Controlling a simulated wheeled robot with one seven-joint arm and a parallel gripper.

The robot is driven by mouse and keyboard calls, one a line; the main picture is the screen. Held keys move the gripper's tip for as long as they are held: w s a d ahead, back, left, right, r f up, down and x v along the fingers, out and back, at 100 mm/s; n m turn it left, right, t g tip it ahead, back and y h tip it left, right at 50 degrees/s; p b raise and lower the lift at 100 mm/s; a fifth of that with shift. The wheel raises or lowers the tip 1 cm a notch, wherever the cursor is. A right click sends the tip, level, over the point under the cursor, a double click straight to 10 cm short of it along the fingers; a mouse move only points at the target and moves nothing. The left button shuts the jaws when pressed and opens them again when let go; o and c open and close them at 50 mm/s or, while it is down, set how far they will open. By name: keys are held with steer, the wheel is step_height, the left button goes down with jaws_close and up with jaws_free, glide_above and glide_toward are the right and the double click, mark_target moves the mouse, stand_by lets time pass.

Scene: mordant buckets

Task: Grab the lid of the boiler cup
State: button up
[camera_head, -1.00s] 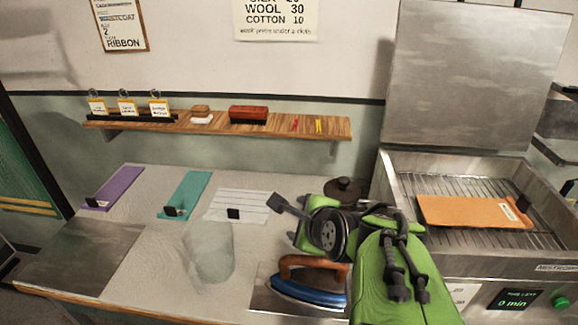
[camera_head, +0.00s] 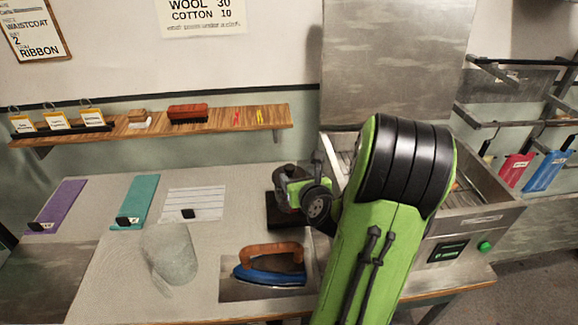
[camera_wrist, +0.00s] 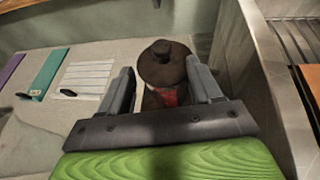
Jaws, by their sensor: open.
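The boiler cup's lid (camera_wrist: 165,66) is a dark brown disc with a round knob, in the upper middle of the wrist view. The cup's body (camera_wrist: 160,98) shows below it, dark with a reddish patch, partly hidden by my gripper. My gripper (camera_wrist: 163,78) is open and empty. Its two grey fingers point toward the lid, one on either side in the picture; I cannot tell whether they touch it. In the head view my green gripper (camera_head: 298,190) is at the cup's place at the back of the table and hides most of the cup and lid.
A blue iron with a wooden handle (camera_head: 270,268) stands in front of my gripper. A metal boiler (camera_head: 480,215) with a raised lid stands at right, partly behind my arm. Purple (camera_head: 58,205) and teal (camera_head: 135,200) strips and a grey cloth lump (camera_head: 170,255) lie at left.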

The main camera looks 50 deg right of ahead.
mark_target(291, 170)
steer(key=p+x, duration=0.5)
steer(key=x, duration=0.4)
steer(key=shift+w+d+f, duration=0.15)
steer(key=shift+f, duration=0.1)
steer(key=shift+c, duration=0.5)
steer(key=c, duration=1)
